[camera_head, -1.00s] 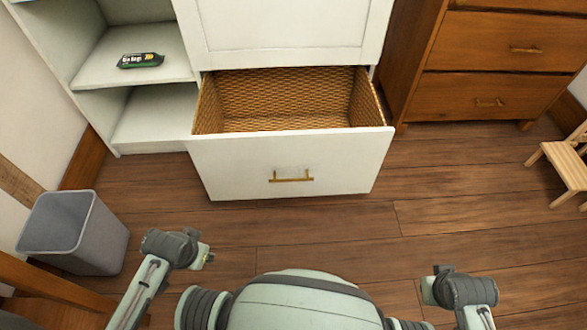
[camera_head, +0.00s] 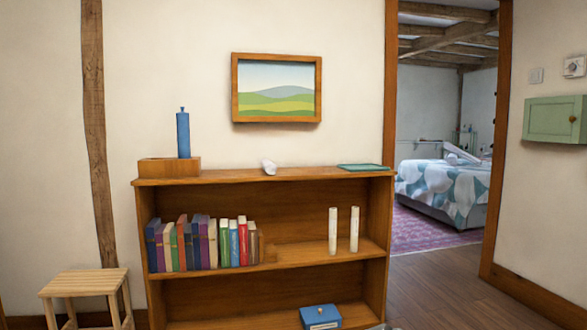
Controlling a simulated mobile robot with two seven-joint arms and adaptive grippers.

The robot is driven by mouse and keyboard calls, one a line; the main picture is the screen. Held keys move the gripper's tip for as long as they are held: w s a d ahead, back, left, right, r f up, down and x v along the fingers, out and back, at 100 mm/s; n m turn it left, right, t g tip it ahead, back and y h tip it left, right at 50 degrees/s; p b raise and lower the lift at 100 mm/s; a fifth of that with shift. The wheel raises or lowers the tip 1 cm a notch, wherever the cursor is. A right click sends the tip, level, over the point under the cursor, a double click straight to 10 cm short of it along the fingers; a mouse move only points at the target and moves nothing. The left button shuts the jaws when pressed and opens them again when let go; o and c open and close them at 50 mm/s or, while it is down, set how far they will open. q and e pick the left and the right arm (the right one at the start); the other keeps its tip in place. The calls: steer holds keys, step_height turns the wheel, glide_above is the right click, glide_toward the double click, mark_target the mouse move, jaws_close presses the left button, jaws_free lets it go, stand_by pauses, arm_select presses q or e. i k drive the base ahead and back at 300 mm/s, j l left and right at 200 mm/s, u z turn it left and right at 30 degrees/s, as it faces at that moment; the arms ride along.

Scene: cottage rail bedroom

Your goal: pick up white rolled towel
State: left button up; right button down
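No thing that is clearly a white rolled towel shows. Two slim white upright cylinders, a left one (camera_head: 333,231) and a right one (camera_head: 354,229), stand on the middle shelf of a wooden bookcase (camera_head: 220,177). I cannot tell what they are. A small white object (camera_head: 268,167) lies on the bookcase top; its kind is unclear. Neither of my grippers is in view.
A wooden stool (camera_head: 84,283) stands left of the bookcase. Books (camera_head: 205,243) fill the middle shelf's left part, and a blue box (camera_head: 320,317) sits below. To the right, an open doorway shows clear wooden floor (camera_head: 445,275) and a bed (camera_head: 445,188).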

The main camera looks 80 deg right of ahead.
mark_target(268, 166)
steer(key=z, duration=2.4)
steer(key=i+l+z, duration=0.1)
steer(key=i, duration=0.3)
steer(key=i+l+z, duration=0.1)
steer(key=i, duration=0.3)
steer(key=l, duration=0.1)
